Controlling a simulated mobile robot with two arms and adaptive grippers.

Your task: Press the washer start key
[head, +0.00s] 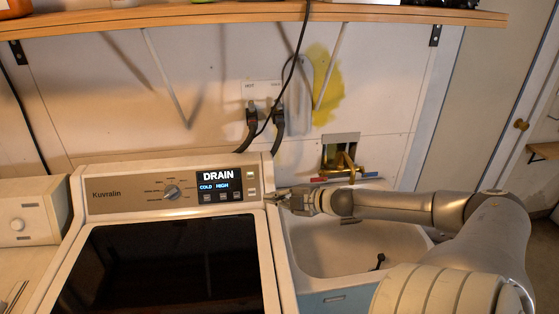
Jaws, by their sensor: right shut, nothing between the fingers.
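The washer (58,262) stands at the left with its dark lid closed. Its control panel (128,203) has a round knob (172,192) and a lit display (217,181) reading "DRAIN" and "COLD HIGH", with a row of small keys below it. Small light keys (251,183) sit at the panel's right end; I cannot read which one is the start key. My right gripper (272,196) is shut and empty, its tips at the right edge of the panel beside these keys. I cannot tell whether it touches the panel. My left gripper is not in view.
A utility sink (350,250) with a brass faucet (343,163) lies right of the washer, under my right arm. Hoses (279,125) and a black cord hang on the wall behind. A wooden shelf (240,14) runs above. A second appliance (30,215) stands at the far left.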

